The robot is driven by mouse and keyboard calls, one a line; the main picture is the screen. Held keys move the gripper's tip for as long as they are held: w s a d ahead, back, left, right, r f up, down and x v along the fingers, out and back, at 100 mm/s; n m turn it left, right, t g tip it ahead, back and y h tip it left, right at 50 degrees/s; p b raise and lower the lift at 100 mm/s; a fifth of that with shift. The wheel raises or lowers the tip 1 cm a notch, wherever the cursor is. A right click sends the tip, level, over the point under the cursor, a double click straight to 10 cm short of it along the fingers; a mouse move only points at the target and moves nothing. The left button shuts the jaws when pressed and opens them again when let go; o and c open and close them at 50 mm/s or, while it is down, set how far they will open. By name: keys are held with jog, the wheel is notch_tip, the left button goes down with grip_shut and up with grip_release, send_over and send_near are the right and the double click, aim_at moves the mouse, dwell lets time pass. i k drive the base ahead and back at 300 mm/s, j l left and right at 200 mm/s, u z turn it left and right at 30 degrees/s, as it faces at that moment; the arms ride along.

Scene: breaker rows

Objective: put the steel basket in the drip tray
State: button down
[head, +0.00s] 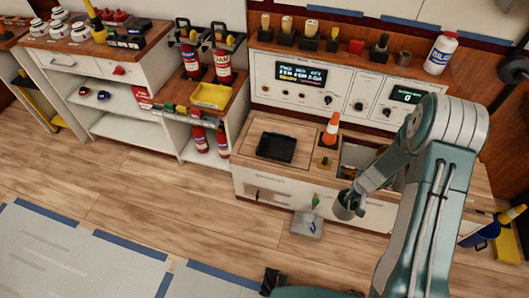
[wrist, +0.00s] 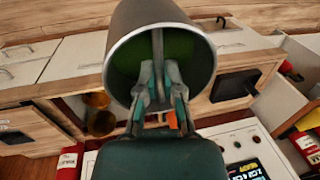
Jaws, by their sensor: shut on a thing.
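The steel basket (wrist: 160,14) is a grey metal cylinder with a dark green inside. My gripper (wrist: 160,85) is shut on it, with the fingers reaching into its open mouth; the exact grip is partly hidden. In the head view the basket (head: 342,208) hangs from my gripper (head: 354,190) in front of the low wooden-topped counter. A flat black square tray (head: 275,147), which looks like the drip tray, lies on that counter, left of and apart from the basket. It also shows in the wrist view (wrist: 236,84). I see nothing in it.
A control panel (head: 310,86) rises behind. A yellow tray (head: 211,96) sits on the shelf to the left.

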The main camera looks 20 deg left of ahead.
aim_at(277, 148)
jog(key=j+z, duration=0.1)
jog(key=j, duration=0.5)
jog(key=k+j+z, duration=0.15)
jog(key=j, duration=0.45)
jog(key=k+j+z, duration=0.1)
jog(key=j, duration=0.45)
jog(key=i+j+z, duration=0.1)
jog(key=j, duration=0.3)
jog(key=i+j+z, duration=0.1)
jog(key=i+j, duration=0.15)
jog(key=j, duration=0.15)
jog(key=i+j+z, duration=0.1)
jog(key=j, duration=0.3)
jog(key=i+j+z, duration=0.1)
jog(key=j, duration=0.3)
jog(key=i+j, duration=0.35)
